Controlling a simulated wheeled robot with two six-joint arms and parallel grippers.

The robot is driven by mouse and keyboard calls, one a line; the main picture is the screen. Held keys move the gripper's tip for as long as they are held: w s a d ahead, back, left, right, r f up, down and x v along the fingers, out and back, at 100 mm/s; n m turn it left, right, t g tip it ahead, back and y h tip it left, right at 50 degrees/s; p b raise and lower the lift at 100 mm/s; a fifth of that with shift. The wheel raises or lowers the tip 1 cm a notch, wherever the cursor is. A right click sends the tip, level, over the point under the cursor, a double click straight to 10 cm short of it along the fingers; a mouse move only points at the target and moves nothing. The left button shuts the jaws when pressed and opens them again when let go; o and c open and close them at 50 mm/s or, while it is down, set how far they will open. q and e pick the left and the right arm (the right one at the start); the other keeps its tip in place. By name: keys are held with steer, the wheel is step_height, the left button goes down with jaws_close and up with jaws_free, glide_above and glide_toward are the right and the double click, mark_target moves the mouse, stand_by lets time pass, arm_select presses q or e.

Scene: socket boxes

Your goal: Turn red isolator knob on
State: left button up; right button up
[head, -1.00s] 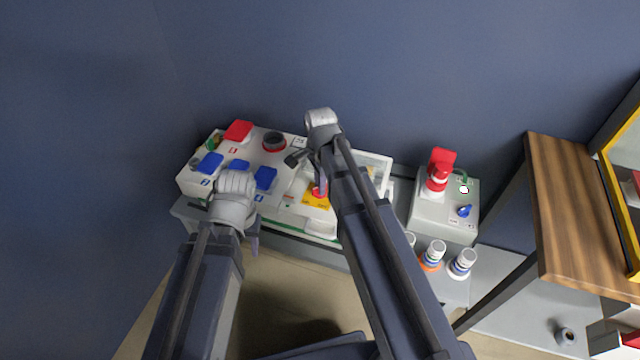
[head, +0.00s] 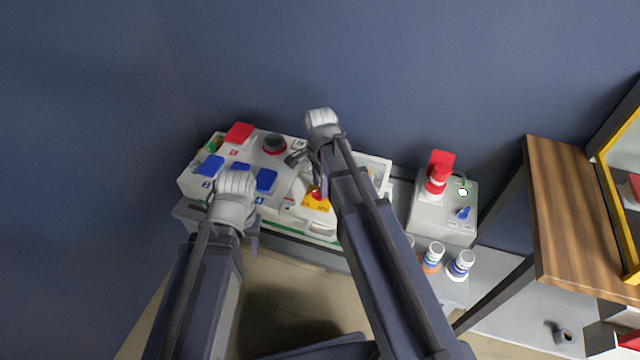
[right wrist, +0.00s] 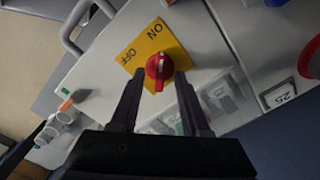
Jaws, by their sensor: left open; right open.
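The red isolator knob (right wrist: 160,67) sits on a yellow plate (right wrist: 134,45) marked ON and OFF. In the right wrist view the knob's grip stands nearly upright, with a pale mark along it. My right gripper (right wrist: 158,74) is open, with one fingertip on each side of the knob; I cannot tell whether they touch it. In the head view the yellow plate (head: 314,203) and knob (head: 316,193) are partly hidden by my right arm and gripper (head: 322,188). My left gripper (head: 254,241) is open at the front edge of the white socket box (head: 290,190), away from the knob.
Blue socket covers (head: 265,180), a red cover (head: 240,132) and a dark round socket with a red ring (head: 274,143) are on the same box. A grey box with a red plug (head: 437,180) stands right, with bottles (head: 461,265) before it. A wooden shelf (head: 570,200) is further right.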

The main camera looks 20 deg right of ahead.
step_height(320, 180, up, 7)
steer(key=p, duration=0.6)
steer(key=shift+f, duration=0.15)
steer(key=s+a+r+n+p, duration=0.4)
steer(key=s+n, duration=0.3)
steer(key=n, duration=0.3)
steer(key=s+a+r+n+h+p, duration=0.1)
steer(key=s+a+r+n+p, duration=0.3)
steer(key=n, duration=0.5)
steer(key=shift+s+a+r+n, duration=0.35)
steer(key=shift+s+a, duration=0.9)
steer(key=shift+s, duration=0.5)
